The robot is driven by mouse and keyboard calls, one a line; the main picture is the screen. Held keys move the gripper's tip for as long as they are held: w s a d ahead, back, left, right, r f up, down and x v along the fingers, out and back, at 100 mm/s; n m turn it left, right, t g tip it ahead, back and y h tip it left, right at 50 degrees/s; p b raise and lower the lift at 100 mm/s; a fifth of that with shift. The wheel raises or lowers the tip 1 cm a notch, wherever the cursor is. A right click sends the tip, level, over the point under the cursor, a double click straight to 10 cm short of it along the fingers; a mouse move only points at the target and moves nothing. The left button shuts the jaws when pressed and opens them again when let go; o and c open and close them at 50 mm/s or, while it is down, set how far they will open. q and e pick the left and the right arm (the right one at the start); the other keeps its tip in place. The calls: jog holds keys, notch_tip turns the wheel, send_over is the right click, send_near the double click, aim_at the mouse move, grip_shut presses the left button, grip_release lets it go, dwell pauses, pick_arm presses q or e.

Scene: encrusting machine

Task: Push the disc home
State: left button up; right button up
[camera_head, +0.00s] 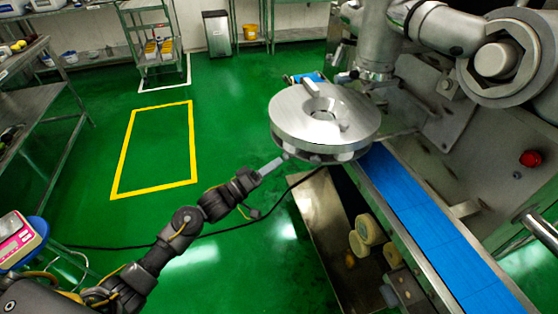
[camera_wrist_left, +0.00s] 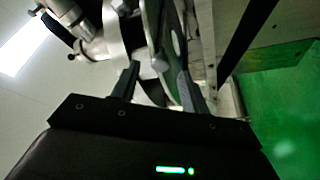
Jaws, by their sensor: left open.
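The round metal disc (camera_head: 290,117) sits level under the machine's head, with a central opening and a small bar on its top. Other round parts show below its rim. My left gripper (camera_head: 279,162) is at the disc's near left edge, at about the height of its underside; I cannot tell whether it touches. In the left wrist view my left gripper (camera_wrist_left: 160,82) has its two dark fingers apart, with metal machine parts close beyond and between them. How the disc seats underneath is hidden. My right gripper is not in view.
A blue conveyor belt (camera_head: 430,228) runs from under the disc to the lower right. The machine's grey housing (camera_head: 440,110) with a red button (camera_head: 530,158) stands at right. Green floor is open at left.

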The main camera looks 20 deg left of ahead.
pick_arm(q)
jog(key=shift+x, duration=1.4)
jog(key=shift+c, duration=0.3)
grip_shut()
